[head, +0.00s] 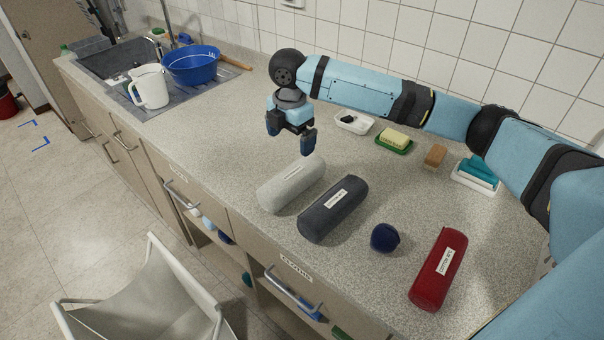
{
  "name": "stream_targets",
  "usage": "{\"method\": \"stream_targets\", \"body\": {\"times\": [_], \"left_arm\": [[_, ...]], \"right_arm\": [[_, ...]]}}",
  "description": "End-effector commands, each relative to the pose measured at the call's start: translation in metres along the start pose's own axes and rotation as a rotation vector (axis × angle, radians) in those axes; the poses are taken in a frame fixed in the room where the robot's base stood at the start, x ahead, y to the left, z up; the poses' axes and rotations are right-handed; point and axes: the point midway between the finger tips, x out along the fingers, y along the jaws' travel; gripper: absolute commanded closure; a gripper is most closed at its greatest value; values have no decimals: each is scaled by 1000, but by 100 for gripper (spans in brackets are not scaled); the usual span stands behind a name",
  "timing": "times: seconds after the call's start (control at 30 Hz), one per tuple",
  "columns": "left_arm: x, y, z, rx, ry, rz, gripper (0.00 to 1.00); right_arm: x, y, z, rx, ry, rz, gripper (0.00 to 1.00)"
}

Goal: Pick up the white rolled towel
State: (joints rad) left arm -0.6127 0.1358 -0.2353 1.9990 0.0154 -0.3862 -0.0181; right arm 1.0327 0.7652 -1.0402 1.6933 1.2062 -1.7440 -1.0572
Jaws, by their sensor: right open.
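The white rolled towel (291,184) lies on the speckled counter, near its front edge, left of a dark grey rolled towel. My right gripper (290,142) hangs above and behind the white towel, fingers pointing down. It is open and empty, with a gap between its fingers. It looks apart from the towel, though the exact height is hard to judge. My right arm reaches in from the right across the back of the counter. My left gripper is not in view.
The dark grey towel (334,209) lies close beside the white one. A navy roll (384,238) and a red rolled towel (438,270) lie further right. Soap dishes and a brown block (435,156) stand behind. A white pitcher (150,87) and blue basin (191,66) stand by the sink.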

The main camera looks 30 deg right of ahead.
Motion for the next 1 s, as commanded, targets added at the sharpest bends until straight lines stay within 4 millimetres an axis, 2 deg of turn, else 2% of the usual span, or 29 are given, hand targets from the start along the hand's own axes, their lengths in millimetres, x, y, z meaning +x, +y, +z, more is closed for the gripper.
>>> {"method": "stream_targets", "body": {"times": [0.13,0.4,0.5,0.67,1.0], "left_arm": [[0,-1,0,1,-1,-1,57],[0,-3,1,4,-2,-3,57],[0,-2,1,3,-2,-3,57],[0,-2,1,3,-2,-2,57],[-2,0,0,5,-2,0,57]], "right_arm": [[17,-1,0,0,0,-4,0],[68,-1,0,0,0,-3,0],[80,-1,0,0,0,-3,0],[89,-1,0,0,0,-1,0],[134,-4,-1,0,0,-1,0]]}}
